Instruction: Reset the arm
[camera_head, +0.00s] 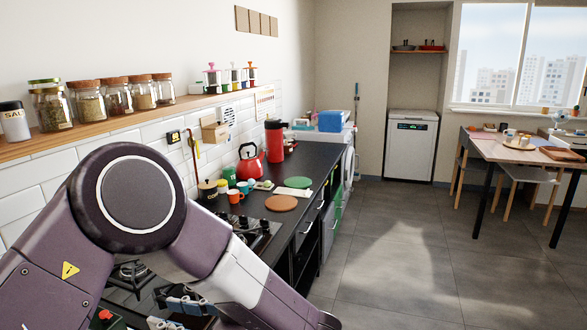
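My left arm fills the lower left, bent at a large purple joint, with its lower link running down to the bottom edge. Parts of my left gripper (178,309) show low in the picture, just under the arm and over the front of the gas hob (254,233). The arm and the picture's edge hide much of the gripper, so I cannot tell how far its fingers are apart. I see nothing clearly held in it. My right gripper is not in view.
Spice jars line the shelf (160,109). The floor (400,235) at right is clear.

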